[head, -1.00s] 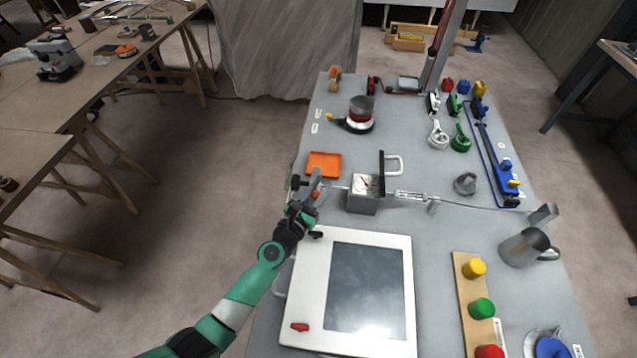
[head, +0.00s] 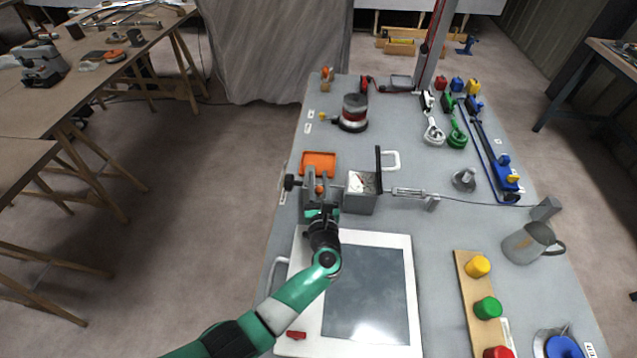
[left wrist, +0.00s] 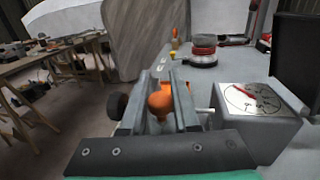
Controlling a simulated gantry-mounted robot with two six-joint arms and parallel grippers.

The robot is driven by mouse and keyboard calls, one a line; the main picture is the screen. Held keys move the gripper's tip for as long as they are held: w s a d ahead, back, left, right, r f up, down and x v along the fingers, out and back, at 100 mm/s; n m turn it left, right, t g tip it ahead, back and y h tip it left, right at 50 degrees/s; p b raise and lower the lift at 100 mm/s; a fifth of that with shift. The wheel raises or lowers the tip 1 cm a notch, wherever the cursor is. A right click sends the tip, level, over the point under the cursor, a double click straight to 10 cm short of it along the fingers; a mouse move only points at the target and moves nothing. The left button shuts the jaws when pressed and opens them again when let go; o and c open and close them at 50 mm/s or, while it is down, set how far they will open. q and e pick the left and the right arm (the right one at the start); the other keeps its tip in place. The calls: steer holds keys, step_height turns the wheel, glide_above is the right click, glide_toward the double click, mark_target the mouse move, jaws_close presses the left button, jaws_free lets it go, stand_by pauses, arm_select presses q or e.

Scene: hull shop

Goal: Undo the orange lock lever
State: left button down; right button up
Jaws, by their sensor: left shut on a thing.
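The orange lock lever (head: 319,188) is on a small grey fixture at the left of the gauge box, with a black knob (head: 290,182) on the fixture's left side. My left gripper (head: 321,182) comes from the near side and is shut on the lever. In the left wrist view the lever's rounded orange end (left wrist: 160,103) is between the two grey fingers (left wrist: 170,80); the fingers hide part of it and of the fixture. The gauge box (head: 361,194) stands just right of the gripper, its dial also showing in the left wrist view (left wrist: 252,98). My right gripper is not in view.
A white-framed panel (head: 401,300) lies under my left forearm. A black upright plate (head: 379,170) and a thin rod assembly (head: 410,192) are right of the gauge box. A sander-like tool (head: 353,115) stands farther back.

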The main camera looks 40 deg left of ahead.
arm_select(q)
steer(key=c, duration=0.7)
jaws_free()
steer(key=p+v, duration=0.3)
steer(key=v, duration=0.8)
steer(key=shift+s+d, duration=0.2)
steer(key=shift+s, duration=0.05)
